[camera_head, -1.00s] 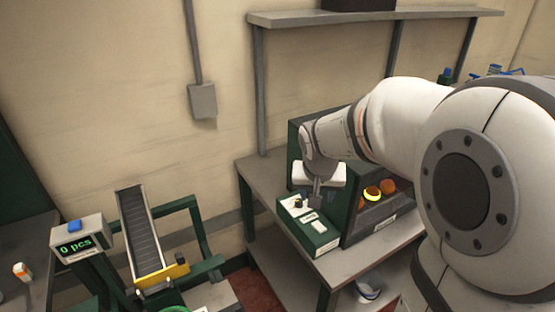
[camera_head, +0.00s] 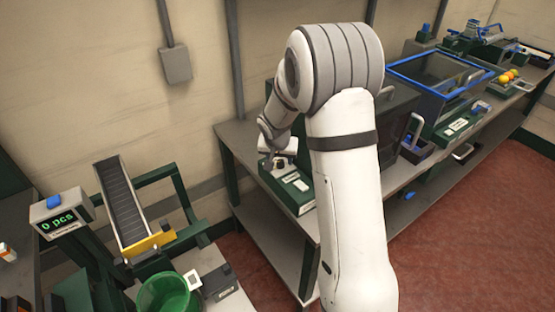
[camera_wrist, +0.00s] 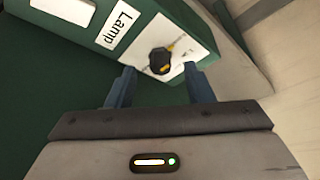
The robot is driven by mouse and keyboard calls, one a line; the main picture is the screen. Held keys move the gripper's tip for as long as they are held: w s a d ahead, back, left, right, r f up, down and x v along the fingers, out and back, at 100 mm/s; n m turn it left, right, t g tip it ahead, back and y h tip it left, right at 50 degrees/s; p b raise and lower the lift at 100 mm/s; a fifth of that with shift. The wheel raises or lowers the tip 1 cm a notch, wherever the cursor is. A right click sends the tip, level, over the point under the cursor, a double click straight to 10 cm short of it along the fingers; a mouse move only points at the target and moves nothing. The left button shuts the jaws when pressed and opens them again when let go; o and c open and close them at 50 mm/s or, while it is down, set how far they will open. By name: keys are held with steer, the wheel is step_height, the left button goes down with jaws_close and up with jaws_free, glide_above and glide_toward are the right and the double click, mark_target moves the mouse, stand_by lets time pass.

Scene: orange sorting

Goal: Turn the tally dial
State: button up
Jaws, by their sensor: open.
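A black knob (camera_wrist: 160,61) with a yellow pointer mark sits on a white plate on a green box, beside a label reading "Lamp". I cannot read a tally label at it. My gripper (camera_wrist: 160,72) is open in the wrist view, its two blue-grey fingers on either side of the knob, with nothing held. Whether the fingers touch the knob cannot be told. In the head view my gripper (camera_head: 282,158) is over the green box (camera_head: 291,193) on the bench, and the knob is mostly hidden there.
A counter display (camera_head: 59,224) reading "0 pcs" stands at the left beside a sloped roller chute (camera_head: 123,205). A green basket (camera_head: 166,293) is below it. A blue-rimmed bin (camera_head: 437,78) and several oranges (camera_head: 508,76) are farther right on the bench. Red floor is open at front right.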

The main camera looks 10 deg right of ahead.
steer(key=shift+x, duration=0.9)
